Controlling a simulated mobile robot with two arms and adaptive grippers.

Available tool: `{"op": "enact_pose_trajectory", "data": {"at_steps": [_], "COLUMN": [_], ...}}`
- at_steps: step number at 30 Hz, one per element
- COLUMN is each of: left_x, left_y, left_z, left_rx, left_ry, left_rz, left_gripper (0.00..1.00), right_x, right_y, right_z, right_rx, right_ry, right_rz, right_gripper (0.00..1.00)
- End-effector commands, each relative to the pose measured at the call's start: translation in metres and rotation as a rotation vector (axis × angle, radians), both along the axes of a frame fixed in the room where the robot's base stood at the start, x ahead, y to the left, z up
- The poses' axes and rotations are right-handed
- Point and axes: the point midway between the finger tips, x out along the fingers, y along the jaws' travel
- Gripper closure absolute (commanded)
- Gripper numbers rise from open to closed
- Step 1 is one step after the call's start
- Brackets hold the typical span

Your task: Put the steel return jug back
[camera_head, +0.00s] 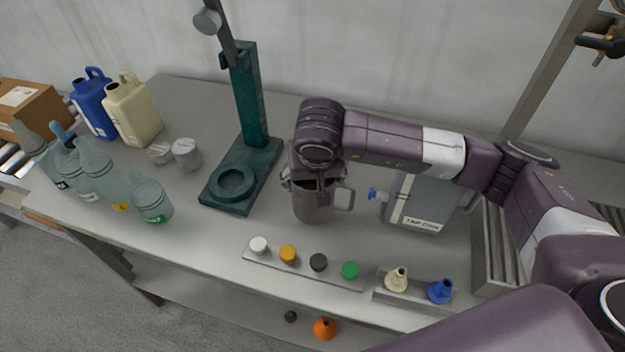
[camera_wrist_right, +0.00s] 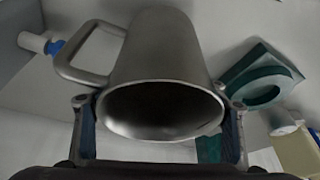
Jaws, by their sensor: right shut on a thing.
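The steel return jug (camera_head: 313,207) is a grey metal jug with a handle on its right side. It is upright at the middle of the bench, in front of the wall, between the green stand and the tap can. My right gripper (camera_head: 318,184) comes down from above and is shut on the jug near its rim. In the right wrist view the jug (camera_wrist_right: 168,60) sits between the two fingers (camera_wrist_right: 160,128), mouth toward the camera, and looks empty. I cannot tell whether its base touches the bench. My left gripper is not in view.
The green stand (camera_head: 248,110) is left of the jug, and the tap can (camera_head: 418,212) with its blue tap is right. A strip of coloured caps (camera_head: 303,271) and two funnels lie along the front edge. Bottles (camera_head: 98,170) crowd the left. A slatted crate (camera_head: 490,245) is at right.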

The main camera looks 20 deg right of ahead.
Motion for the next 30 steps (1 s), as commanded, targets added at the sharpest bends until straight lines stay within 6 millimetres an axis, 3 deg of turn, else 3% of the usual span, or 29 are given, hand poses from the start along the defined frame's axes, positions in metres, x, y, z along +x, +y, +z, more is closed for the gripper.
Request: {"op": "enact_pose_trajectory", "data": {"at_steps": [12, 13, 17, 30], "left_x": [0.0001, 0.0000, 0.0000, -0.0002], "left_y": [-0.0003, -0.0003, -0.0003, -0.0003], "left_z": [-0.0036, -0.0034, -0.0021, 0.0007], "left_rx": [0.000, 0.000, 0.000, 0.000], "left_ry": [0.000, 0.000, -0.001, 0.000], "left_rz": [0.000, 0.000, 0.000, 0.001], "left_gripper": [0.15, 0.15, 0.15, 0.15], "right_x": [0.0009, 0.0002, 0.0001, -0.0004], "right_y": [0.0003, 0.0002, 0.0001, 0.0007], "right_z": [-0.0077, -0.0084, -0.0072, -0.0005], "right_rx": [0.001, 0.000, 0.000, 0.001], "right_ry": [-0.004, -0.001, -0.001, -0.003], "right_rz": [0.001, 0.000, 0.000, 0.001], "right_gripper": [0.71, 0.31, 0.17, 0.15]}}
